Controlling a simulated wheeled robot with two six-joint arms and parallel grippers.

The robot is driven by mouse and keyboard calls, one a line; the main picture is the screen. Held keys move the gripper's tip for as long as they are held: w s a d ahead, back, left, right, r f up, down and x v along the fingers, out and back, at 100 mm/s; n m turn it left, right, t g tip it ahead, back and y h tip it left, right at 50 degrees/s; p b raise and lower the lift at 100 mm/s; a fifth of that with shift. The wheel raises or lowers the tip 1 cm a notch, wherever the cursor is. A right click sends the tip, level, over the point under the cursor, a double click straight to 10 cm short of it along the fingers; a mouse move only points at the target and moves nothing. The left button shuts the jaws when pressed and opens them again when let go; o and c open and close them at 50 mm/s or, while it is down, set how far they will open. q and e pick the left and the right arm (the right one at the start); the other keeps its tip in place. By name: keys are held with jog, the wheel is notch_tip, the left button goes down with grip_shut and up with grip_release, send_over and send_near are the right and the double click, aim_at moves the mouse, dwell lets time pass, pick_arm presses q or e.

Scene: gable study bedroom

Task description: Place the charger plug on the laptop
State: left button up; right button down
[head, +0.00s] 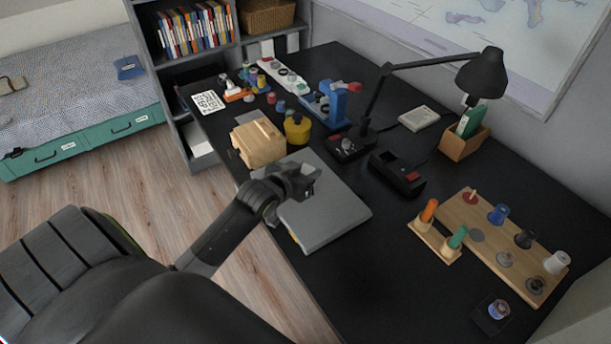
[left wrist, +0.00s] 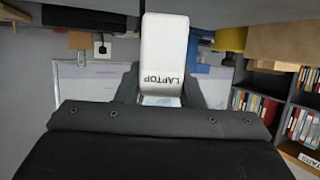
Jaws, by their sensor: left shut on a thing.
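The closed grey laptop (head: 335,215) lies flat on the black desk, near its front edge. My left gripper (head: 310,182) is over the laptop's upper left part in the head view. In the left wrist view, the gripper (left wrist: 160,92) is shut on a white block, the charger plug (left wrist: 163,45), marked "LAPTOP" in upside-down letters. The gripper hides most or all of the plug in the head view. I cannot tell whether the plug touches the laptop. My right gripper is not in view.
A wooden box (head: 258,143) and a yellow container (head: 297,130) stand behind the laptop. A black device (head: 397,173) and desk lamp (head: 484,75) are to the right. A wooden peg board (head: 485,235) lies further right. Bare desk (head: 375,265) lies between it and the laptop.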

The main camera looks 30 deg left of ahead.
pick_arm(q)
jog(key=shift+f, duration=0.95)
jog(key=shift+f, duration=0.15)
jog(key=o, duration=1.1)
jog(key=shift+c, duration=0.2)
jog(key=shift+s+r, duration=0.1)
jog(key=shift+r, duration=0.1)
jog(key=v, duration=1.1)
jog(key=shift+s+r, duration=0.2)
jog(key=shift+s, duration=0.15)
